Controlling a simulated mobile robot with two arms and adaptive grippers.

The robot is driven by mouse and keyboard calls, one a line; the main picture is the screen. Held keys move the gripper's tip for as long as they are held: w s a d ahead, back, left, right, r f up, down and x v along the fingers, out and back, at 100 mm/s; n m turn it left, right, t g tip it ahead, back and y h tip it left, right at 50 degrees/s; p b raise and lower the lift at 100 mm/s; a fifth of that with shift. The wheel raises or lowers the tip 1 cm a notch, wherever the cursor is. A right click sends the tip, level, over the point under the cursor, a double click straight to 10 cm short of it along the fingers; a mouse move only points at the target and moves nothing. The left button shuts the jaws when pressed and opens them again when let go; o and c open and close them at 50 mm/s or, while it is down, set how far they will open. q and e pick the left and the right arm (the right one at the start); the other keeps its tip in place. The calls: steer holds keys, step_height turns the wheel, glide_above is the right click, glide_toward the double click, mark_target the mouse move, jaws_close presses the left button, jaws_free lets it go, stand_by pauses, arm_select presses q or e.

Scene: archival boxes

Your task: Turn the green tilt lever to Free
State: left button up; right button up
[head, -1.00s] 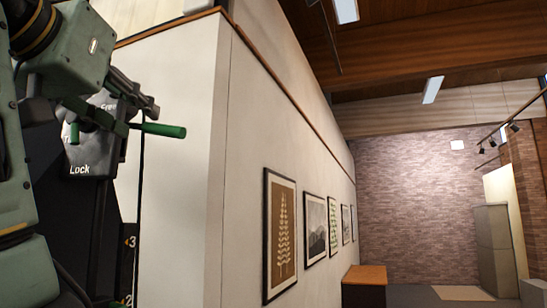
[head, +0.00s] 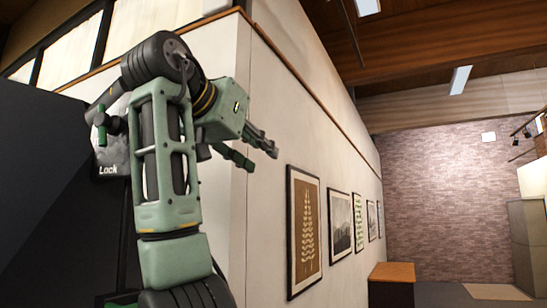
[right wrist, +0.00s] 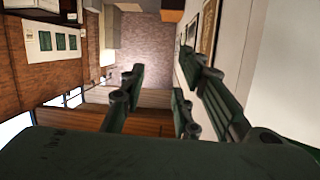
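A dark plate (head: 108,165) at the left of the head view carries the word Lock at its lower edge. My right forearm hides the plate's right part, so the Free marking and any handle there cannot be seen. My right gripper (head: 262,157) is right of the plate, in front of the white wall, apart from the green handle. Its fingers stand apart with nothing between them; the right wrist view shows the empty gap (right wrist: 158,82). My left gripper is not in view.
A white wall (head: 274,145) with framed pictures (head: 305,230) runs back on the right. A large dark panel (head: 45,180) fills the left. A wooden-topped cabinet (head: 392,273) stands farther back, before a brick wall (head: 440,200). Open space lies right of the gripper.

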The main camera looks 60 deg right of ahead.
steer(key=shift+s+d+f+m+g, duration=0.15)
steer(key=shift+s+d+f, duration=0.1)
steer(key=shift+d, duration=0.35)
steer(key=shift+s+d+f+m+g, duration=0.1)
steer(key=shift+s+d, duration=0.1)
steer(key=shift+d, duration=0.35)
steer(key=shift+s+d+f+m+g, duration=0.15)
steer(key=shift+s+d+f, duration=0.1)
steer(key=shift+d, duration=0.35)
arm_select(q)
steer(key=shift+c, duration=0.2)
arm_select(e)
steer(key=shift+a, duration=0.1)
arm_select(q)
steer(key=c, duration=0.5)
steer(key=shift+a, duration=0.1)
